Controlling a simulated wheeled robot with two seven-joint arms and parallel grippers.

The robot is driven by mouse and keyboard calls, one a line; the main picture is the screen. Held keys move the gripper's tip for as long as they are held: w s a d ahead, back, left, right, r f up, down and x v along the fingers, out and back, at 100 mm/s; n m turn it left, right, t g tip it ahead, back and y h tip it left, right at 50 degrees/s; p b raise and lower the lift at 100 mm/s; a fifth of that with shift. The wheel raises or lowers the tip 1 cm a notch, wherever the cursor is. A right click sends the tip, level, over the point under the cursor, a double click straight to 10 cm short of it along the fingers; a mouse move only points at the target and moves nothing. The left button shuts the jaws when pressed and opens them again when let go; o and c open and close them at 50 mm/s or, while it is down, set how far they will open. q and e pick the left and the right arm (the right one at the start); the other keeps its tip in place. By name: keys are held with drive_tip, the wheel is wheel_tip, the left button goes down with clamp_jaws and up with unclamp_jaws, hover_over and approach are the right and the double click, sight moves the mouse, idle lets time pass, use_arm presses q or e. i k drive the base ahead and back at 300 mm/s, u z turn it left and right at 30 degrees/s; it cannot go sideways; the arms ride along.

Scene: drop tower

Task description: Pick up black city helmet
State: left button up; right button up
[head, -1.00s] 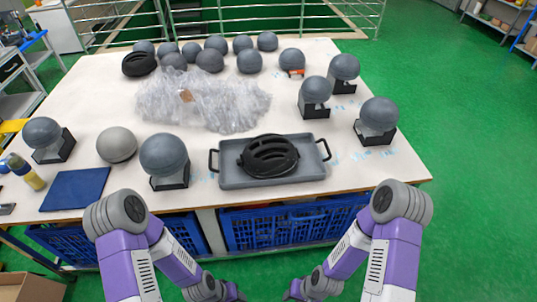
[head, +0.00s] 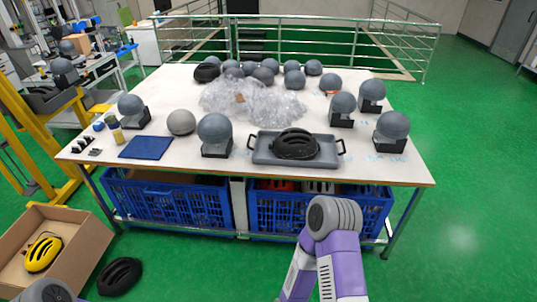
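A black helmet (head: 297,144) with ridges on its shell rests in a grey tray (head: 263,153) with two black handles near the table's front edge. A second black helmet (head: 120,276) lies on the green floor at the lower left. A third dark helmet (head: 207,72) sits at the table's far left corner. I cannot tell from their looks which one is the city helmet. Parts of my arms show at the bottom edge, but both grippers are out of the picture.
A cardboard box (head: 75,221) holding a yellow helmet (head: 43,254) stands on the floor at left. The table (head: 380,171) carries several grey headforms, clear plastic wrap (head: 255,101) and a blue mat (head: 146,147). Blue crates (head: 165,200) sit below. Floor at right is clear.

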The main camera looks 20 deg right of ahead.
sight(294, 143)
drive_tip(key=z, duration=0.65)
drive_tip(key=i, duration=0.55)
drive_tip(key=z, duration=0.75)
drive_tip(key=i, duration=0.85)
drive_tip(key=u, duration=0.3)
